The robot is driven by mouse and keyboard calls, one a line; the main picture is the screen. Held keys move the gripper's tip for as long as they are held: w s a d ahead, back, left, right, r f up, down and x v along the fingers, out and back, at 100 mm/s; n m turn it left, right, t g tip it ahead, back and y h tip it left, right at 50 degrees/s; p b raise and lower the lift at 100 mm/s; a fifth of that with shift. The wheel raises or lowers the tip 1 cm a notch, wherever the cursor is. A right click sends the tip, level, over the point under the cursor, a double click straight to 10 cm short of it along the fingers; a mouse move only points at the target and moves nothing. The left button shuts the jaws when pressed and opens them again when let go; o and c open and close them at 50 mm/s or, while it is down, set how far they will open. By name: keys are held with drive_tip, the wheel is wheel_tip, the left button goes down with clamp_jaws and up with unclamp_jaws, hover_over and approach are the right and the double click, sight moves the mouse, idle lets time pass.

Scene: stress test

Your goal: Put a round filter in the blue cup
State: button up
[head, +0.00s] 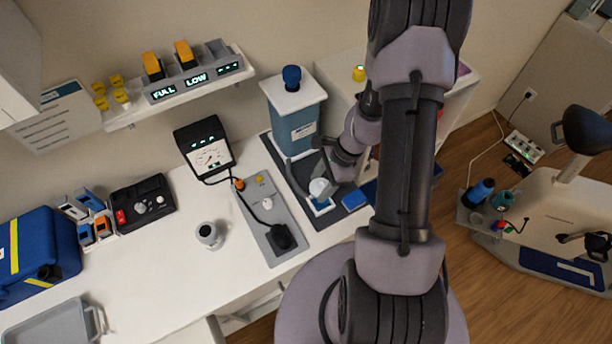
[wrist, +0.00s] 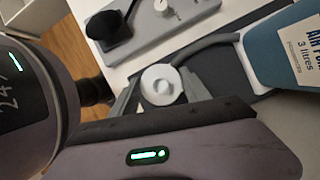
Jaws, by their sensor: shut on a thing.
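My gripper (head: 328,176) is low over the dark mat on the white counter, its jaws shut on a small white round piece (head: 319,187). In the wrist view this white round piece (wrist: 161,85) has a raised centre and sits between the grey fingers of my gripper (wrist: 163,95). In the head view it is just above a small white square frame with blue inside (head: 320,206); I cannot tell whether they touch. A blue cup cannot be made out with certainty. A dark blue cylinder (head: 478,192) stands on the cart at the right.
A grey panel (head: 268,215) with a dark plug lies to the left. A small grey-white pot (head: 209,235) stands farther left, with clear counter around it. A flat blue block (head: 353,200) lies right.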

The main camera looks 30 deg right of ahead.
drive_tip(key=shift+s+d+f+b, duration=0.1)
drive_tip(key=shift+s+f+b, duration=0.2)
drive_tip(key=shift+f+b, duration=0.3)
wheel_tip(320, 180, down, 3)
drive_tip(key=shift+r+b, duration=0.1)
drive_tip(key=shift+b, duration=0.85)
drive_tip(key=shift+w+d+r, duration=0.1)
drive_tip(key=shift+b, duration=0.3)
drive_tip(key=shift+f+b, duration=0.35)
drive_tip(key=shift+f, duration=0.1)
drive_tip(key=shift+f+b, duration=0.85)
drive_tip(key=shift+f, duration=0.05)
drive_tip(key=o, duration=1.4)
